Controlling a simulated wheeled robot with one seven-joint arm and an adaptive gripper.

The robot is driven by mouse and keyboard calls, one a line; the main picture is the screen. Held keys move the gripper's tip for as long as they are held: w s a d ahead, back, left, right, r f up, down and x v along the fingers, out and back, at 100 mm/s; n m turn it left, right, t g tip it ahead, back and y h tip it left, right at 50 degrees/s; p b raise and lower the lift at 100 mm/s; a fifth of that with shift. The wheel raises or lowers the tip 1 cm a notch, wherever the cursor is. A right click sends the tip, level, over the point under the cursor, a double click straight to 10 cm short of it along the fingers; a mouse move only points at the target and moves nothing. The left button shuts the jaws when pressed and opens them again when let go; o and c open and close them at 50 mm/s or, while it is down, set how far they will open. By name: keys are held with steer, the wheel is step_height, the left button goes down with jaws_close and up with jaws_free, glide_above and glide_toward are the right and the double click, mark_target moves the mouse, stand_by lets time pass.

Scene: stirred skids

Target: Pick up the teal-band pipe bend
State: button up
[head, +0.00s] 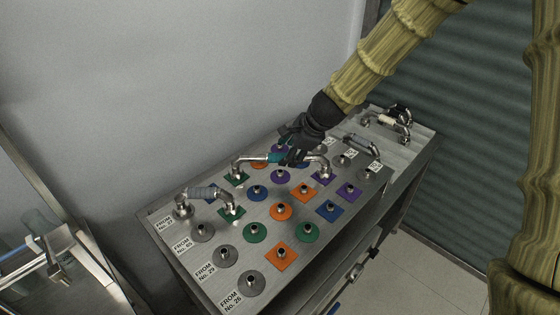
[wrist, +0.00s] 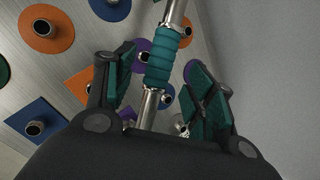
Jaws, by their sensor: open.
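The teal-band pipe bend (head: 250,161) is a shiny metal tube with turned-down ends, spanning the middle of the bench top in the head view. Its teal band (wrist: 163,55) shows clearly in the wrist view. My gripper (head: 290,152) is at the pipe's middle and hides part of it in the head view. In the wrist view my gripper (wrist: 165,88) is open, with one teal-padded finger on each side of the pipe at the band. A gap shows between the fingers and the tube, most clearly on the right.
The bench top (head: 165,230) carries several stubs on orange, blue, green, purple and grey plates. A grey-band pipe bend (head: 205,193) stands at the front left, another (head: 362,146) at the right. More bends stand at the back right (head: 388,122). A wall is behind.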

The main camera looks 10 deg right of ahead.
mark_target(283, 155)
steer(key=shift+p+x, duration=0.55)
steer(key=shift+x, duration=2.1)
steer(key=shift+r, duration=0.1)
jaws_close()
